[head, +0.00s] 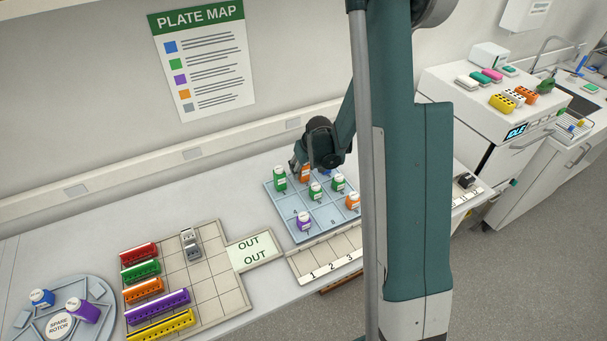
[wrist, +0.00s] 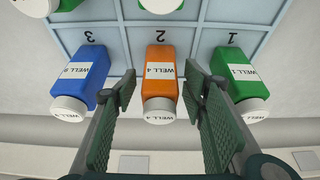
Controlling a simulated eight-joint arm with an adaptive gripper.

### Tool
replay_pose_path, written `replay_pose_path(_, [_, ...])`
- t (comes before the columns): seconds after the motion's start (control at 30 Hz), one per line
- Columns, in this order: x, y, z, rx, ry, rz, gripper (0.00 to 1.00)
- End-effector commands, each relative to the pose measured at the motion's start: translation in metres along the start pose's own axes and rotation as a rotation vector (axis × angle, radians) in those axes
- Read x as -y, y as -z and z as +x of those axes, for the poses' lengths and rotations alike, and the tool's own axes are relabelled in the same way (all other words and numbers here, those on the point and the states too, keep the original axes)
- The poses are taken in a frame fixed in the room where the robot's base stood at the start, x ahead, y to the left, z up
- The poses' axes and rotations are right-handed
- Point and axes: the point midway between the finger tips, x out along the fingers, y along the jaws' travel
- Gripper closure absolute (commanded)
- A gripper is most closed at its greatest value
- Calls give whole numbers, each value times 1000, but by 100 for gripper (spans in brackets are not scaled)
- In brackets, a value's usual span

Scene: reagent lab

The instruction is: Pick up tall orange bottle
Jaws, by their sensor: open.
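The tall orange bottle (wrist: 161,75) with a white cap and a label reading "WELL 4" stands in the wrist view between my two open fingers. My gripper (wrist: 162,95) has one finger on each side of it, with a visible gap on both sides. In the head view the orange bottle (head: 305,174) is partly hidden by my gripper (head: 302,165), which is at the back of the blue gridded tray (head: 293,225). A shorter orange bottle (head: 353,202) stands at the tray's right side, partly behind my arm.
In the wrist view, a blue bottle (wrist: 85,78) stands left of the orange one and a green bottle (wrist: 238,80) stands right. A wall lies close behind.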

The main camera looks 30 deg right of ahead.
Motion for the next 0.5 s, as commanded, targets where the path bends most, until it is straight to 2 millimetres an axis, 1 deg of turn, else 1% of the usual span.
replay_pose_path(0.1, [0, 0, 0, 0, 0, 0, 57])
replay_pose_path(0.13, [0, 0, 0, 0, 0, 0, 59])
replay_pose_path(0.33, [0, 0, 0, 0, 0, 0, 85])
replay_pose_path(0.37, [0, 0, 0, 0, 0, 0, 87])
replay_pose_path(0.5, [0, 0, 0, 0, 0, 0, 87])
